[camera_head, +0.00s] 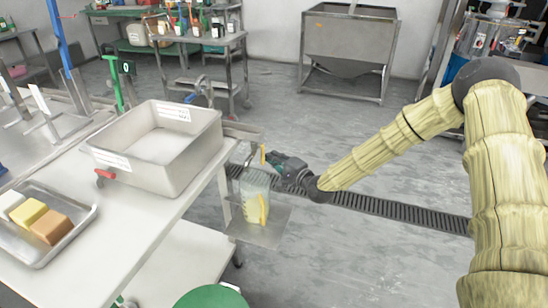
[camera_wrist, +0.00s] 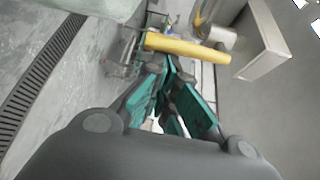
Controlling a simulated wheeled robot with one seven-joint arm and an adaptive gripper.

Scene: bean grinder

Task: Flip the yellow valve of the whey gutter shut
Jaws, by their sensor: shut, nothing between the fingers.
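The yellow valve (camera_head: 263,155) is a small upright lever at the end of the grey whey gutter (camera_head: 243,131), beside the white table. In the wrist view the yellow valve (camera_wrist: 187,47) is a long bar lying across, just beyond my fingertips. My gripper (camera_head: 271,159) is at the lever's right side in the head view. In the wrist view the teal-padded fingers of my gripper (camera_wrist: 171,66) are together, with nothing between them. The fingertips are very close to the bar; I cannot tell whether they touch it.
A clear jug (camera_head: 256,197) with a yellow handle and pale liquid stands on a low metal shelf (camera_head: 270,232) below the valve. A large grey basin (camera_head: 201,165) and a tray (camera_head: 83,228) of blocks sit on the table.

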